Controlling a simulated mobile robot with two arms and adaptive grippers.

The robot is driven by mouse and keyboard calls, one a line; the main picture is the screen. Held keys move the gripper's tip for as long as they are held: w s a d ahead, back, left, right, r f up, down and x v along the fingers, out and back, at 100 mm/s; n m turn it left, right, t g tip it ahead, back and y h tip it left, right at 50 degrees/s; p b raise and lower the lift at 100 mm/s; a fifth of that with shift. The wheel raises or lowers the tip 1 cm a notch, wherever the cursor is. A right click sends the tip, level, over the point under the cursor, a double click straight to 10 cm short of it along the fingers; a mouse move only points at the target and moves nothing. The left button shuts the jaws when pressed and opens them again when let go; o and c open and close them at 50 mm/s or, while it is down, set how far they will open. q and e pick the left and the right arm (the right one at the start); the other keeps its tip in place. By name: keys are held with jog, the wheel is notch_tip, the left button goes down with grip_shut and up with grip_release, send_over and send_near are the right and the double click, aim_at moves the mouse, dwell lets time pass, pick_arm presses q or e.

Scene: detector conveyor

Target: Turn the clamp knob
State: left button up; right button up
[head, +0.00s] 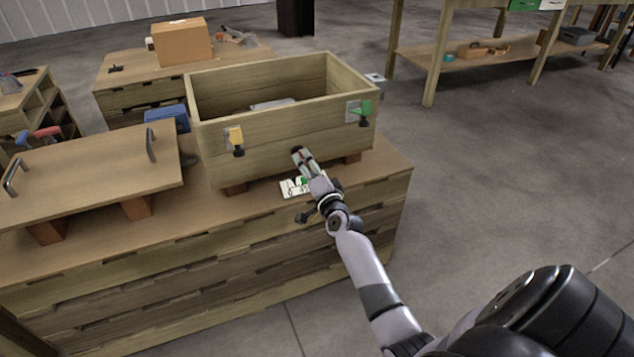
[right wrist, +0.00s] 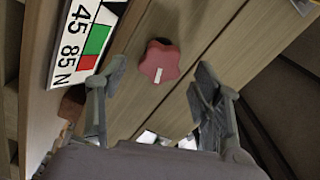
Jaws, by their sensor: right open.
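The clamp knob (right wrist: 159,62) is red and lobed, with a white mark on its face. In the right wrist view it sits on a wooden surface, between and slightly beyond my right fingertips. My right gripper (right wrist: 160,73) is open, its fingers on either side of the knob without visible contact. In the head view my right gripper (head: 303,160) is at the front of the wooden box (head: 290,142) and hides the knob. A label (right wrist: 88,38) with "45 85 N" and green and red fields is beside the knob; it also shows in the head view (head: 291,188). My left gripper is out of view.
The open box stands on blocks on a wooden workbench (head: 200,213), with a yellow latch (head: 236,139) and a green latch (head: 363,109) on its front. A lid-like board with handles (head: 90,170) lies at left. Floor at right is clear.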

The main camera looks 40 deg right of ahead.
jog(key=v, duration=0.8)
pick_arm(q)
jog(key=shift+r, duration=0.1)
pick_arm(e)
jog(key=shift+s, duration=0.1)
dwell(0.6)
